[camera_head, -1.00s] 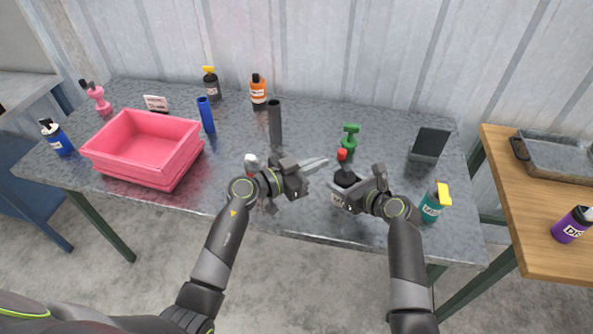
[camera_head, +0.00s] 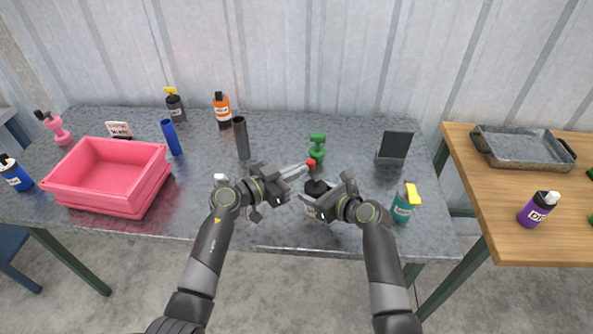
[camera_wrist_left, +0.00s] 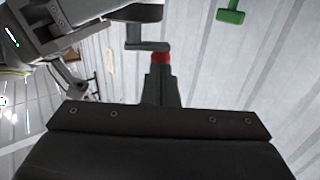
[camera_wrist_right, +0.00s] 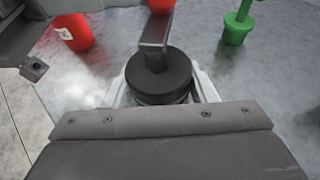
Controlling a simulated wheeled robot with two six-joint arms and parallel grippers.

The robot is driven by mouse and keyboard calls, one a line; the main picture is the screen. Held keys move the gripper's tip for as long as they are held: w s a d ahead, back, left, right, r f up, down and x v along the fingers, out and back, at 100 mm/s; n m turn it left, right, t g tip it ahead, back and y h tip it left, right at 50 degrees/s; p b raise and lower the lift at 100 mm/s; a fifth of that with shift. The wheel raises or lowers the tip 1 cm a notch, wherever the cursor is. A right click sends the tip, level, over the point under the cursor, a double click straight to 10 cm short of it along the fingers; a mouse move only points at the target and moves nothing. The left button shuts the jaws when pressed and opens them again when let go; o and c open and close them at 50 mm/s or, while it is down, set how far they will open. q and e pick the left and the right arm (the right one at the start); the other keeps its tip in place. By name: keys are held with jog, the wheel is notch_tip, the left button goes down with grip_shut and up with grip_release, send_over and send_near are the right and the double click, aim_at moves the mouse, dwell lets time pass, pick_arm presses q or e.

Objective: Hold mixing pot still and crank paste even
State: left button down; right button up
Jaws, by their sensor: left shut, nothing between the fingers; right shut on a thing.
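The mixing pot (camera_head: 315,188) stands near the table's front edge, with a black round lid (camera_wrist_right: 160,78) and a grey crank arm (camera_wrist_right: 154,38). The crank's red knob (camera_head: 311,163) also shows in the left wrist view (camera_wrist_left: 161,57). My right gripper (camera_head: 325,203) is shut on the pot's body; its fingers show on both sides of the pot in the right wrist view. My left gripper (camera_head: 304,168) is shut and empty, its fingertips right at the red knob. Whether they touch it I cannot tell. The paste is hidden under the lid.
A green object (camera_head: 317,150) stands behind the pot, a teal bottle (camera_head: 403,205) to its right. A dark tube (camera_head: 241,138), pink bin (camera_head: 103,177) and black stand (camera_head: 394,147) are on the grey table. A wooden table (camera_head: 500,222) is at the right.

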pick_arm(q)
jog(key=shift+w+m+g, duration=0.15)
jog(key=shift+m+g, duration=0.15)
jog(key=shift+g, duration=0.1)
jog(key=w+m+g+h, duration=0.1)
jog(key=m+g+h, duration=0.1)
jog(key=shift+w+d+g, duration=0.1)
jog(key=shift+w+g, duration=0.1)
jog(key=shift+g, duration=0.1)
jog(key=shift+w+d, duration=0.15)
jog(key=shift+w, duration=0.2)
dwell(0.3)
